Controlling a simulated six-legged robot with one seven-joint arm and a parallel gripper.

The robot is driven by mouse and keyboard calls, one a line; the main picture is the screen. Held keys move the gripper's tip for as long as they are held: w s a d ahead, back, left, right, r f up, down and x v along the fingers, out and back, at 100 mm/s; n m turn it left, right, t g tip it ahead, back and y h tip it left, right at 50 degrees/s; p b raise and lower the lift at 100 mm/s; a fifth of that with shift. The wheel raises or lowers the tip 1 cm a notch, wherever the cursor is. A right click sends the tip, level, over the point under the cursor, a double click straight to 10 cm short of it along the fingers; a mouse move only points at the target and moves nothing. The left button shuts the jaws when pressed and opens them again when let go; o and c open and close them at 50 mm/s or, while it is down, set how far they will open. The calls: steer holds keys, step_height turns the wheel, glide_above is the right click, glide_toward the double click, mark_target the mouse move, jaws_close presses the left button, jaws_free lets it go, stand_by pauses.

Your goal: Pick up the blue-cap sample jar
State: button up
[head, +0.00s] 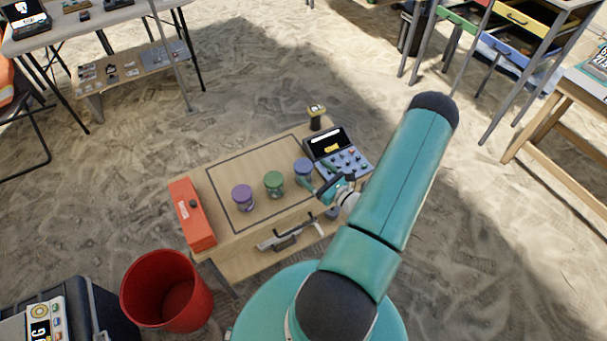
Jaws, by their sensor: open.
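The blue-cap sample jar (303,168) stands upright on the low wooden table (228,244), inside a dark outlined rectangle. It is the rightmost of three jars in a row. The green-cap jar (274,182) is in the middle and the purple-cap jar (242,197) is at the left. My gripper (312,191) is open, just to the lower right of the blue-cap jar. Its fingers point toward the jar and overlap its lower part in the picture. I cannot tell whether they touch it or lie around it.
A grey control box (345,160) with a screen stands close right of the blue-cap jar. A red case (192,215) lies at the table's left end. A red bucket (168,292) stands on the sand. The outlined area behind the jars is clear.

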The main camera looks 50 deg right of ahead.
mark_target(305, 166)
steer(key=w, duration=0.5)
steer(key=shift+a, duration=0.1)
steer(key=c, duration=1.3)
steer(key=shift+c, duration=0.3)
steer(key=shift+r, duration=0.1)
